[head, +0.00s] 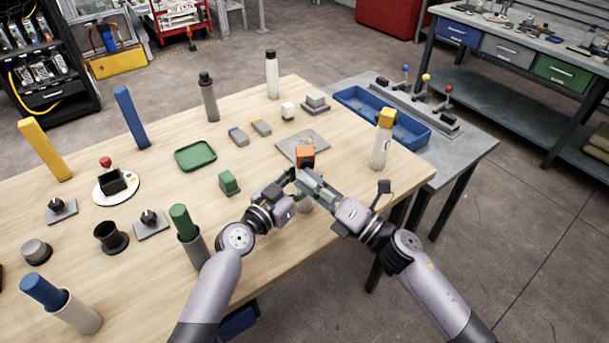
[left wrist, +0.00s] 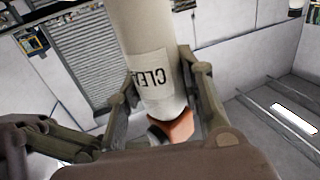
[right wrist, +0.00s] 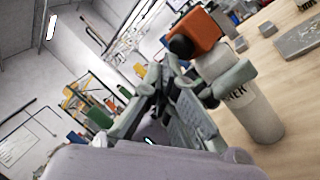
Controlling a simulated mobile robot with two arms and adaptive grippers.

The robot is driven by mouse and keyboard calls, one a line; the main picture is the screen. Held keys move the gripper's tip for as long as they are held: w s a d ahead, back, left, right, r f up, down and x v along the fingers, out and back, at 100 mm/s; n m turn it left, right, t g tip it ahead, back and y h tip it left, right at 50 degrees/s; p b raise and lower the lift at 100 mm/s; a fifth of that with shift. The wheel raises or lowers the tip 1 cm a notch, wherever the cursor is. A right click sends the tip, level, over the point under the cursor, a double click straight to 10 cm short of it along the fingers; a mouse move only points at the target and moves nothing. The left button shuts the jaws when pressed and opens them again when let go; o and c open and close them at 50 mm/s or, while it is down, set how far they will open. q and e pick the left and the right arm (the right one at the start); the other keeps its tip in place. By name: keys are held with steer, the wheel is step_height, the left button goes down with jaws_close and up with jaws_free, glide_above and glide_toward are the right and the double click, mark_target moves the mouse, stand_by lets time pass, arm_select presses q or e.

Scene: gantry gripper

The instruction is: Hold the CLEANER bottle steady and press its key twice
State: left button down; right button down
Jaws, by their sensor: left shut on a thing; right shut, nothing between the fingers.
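The CLEANER bottle is white with an orange head (head: 305,156); most of its body is behind my grippers in the head view. In the left wrist view its labelled body (left wrist: 150,55) appears upside down between the two fingers of my left gripper (left wrist: 165,85), which is shut on it. In the right wrist view the bottle (right wrist: 258,115) stands upright on the table, with a round black part (right wrist: 181,46) on the side of its orange head (right wrist: 204,28). My right gripper (head: 306,180) is shut and empty, close beside the bottle below the head.
A white bottle with a yellow head (head: 380,150) stands to the right, near the table edge. A grey plate (head: 300,146) lies just behind the orange head. A green block (head: 229,183) and a green tray (head: 196,155) are to the left. Several cylinders crowd the left side.

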steer(key=shift+s+d, duration=0.2)
steer(key=shift+s, duration=1.3)
steer(key=shift+s+d, duration=0.2)
steer(key=shift+s, duration=1.25)
steer(key=w, duration=0.6)
steer(key=shift+a, duration=0.4)
stand_by(1.3)
steer(key=shift+w+a, duration=0.1)
steer(key=shift+w, duration=0.35)
steer(key=shift+s, duration=0.45)
steer(key=shift+s, duration=0.15)
